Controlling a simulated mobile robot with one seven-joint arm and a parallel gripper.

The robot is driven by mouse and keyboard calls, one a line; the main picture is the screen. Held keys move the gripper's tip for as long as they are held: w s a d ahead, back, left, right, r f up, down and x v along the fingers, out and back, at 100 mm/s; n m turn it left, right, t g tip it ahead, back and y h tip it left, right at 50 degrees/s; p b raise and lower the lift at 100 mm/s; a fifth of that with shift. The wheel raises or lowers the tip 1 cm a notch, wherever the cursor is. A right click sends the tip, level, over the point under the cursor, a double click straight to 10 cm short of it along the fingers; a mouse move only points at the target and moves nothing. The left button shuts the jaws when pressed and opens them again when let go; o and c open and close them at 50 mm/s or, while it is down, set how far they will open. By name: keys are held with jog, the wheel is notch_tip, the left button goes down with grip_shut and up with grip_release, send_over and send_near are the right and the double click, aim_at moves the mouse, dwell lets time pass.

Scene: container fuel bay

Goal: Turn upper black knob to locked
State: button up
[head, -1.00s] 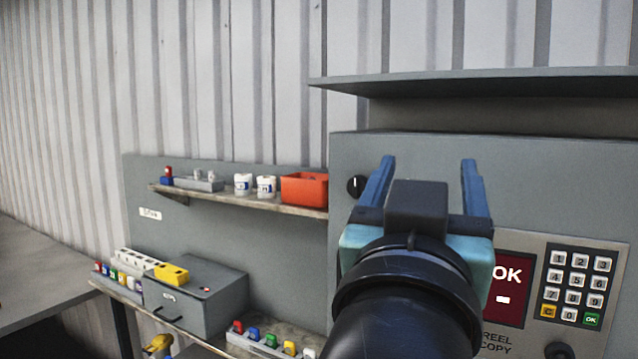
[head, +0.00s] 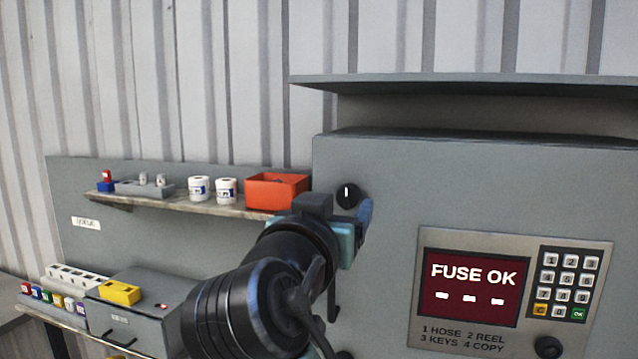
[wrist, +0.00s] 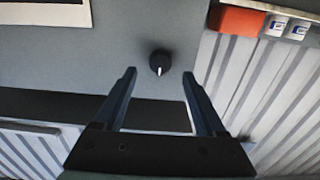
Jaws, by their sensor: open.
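The upper black knob (head: 347,195) is round with a white pointer line and sits on the grey cabinet front near its upper left edge. In the head view its pointer stands upright. The knob also shows in the wrist view (wrist: 160,63), beyond the fingertips and roughly between their lines. My gripper (wrist: 158,72) is open and empty, with a gap between it and the knob. In the head view my gripper (head: 362,215) is just below and right of the knob, its fingers partly hidden by my wrist.
The grey cabinet (head: 400,170) carries a red "FUSE OK" display (head: 472,286) and a keypad (head: 565,283). A lower black knob (head: 548,347) is at the bottom right. Left of the cabinet, a shelf (head: 180,204) holds an orange bin (head: 276,191) and white tubs (head: 199,188).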

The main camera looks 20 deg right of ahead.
aim_at(347, 196)
jog(key=p+x, duration=0.1)
jog(key=x, duration=0.2)
jog(key=shift+w+d+r, duration=0.2)
jog(key=shift+d, duration=0.05)
jog(key=shift+w+d+f, duration=0.1)
jog(key=shift+w+f, duration=0.05)
jog(key=shift+w, duration=0.25)
grip_shut()
